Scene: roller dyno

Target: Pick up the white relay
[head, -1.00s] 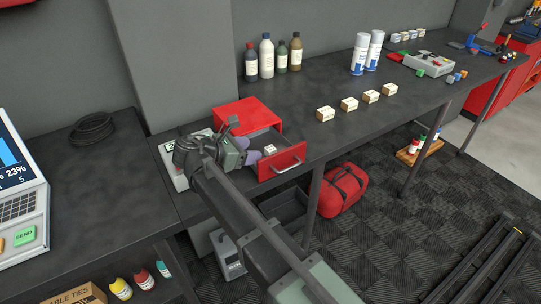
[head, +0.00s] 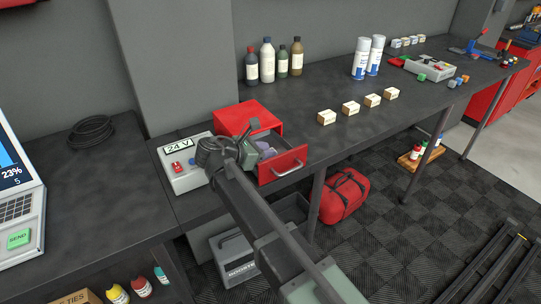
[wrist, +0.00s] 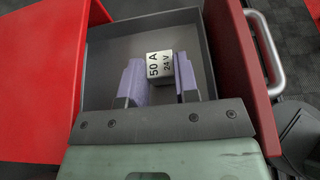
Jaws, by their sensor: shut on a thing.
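The white relay (wrist: 159,67), a small cube marked "50 A 24 V", is inside the open drawer in the wrist view. My gripper (wrist: 158,77) is shut on it, with one lilac finger on each side. In the head view my gripper (head: 265,150) reaches into the drawer of the red cabinet (head: 247,115), and I cannot make out the relay there. The red drawer front (head: 283,164) with its grey handle is pulled out. From these views I cannot tell whether the relay touches the drawer floor.
A box with a "24 V" display (head: 186,165) stands left of the cabinet. Several small labelled boxes (head: 350,107) stand in a row to the right. Bottles (head: 267,60) and spray cans (head: 361,58) stand behind. The drawer walls (wrist: 207,50) surround my fingers closely.

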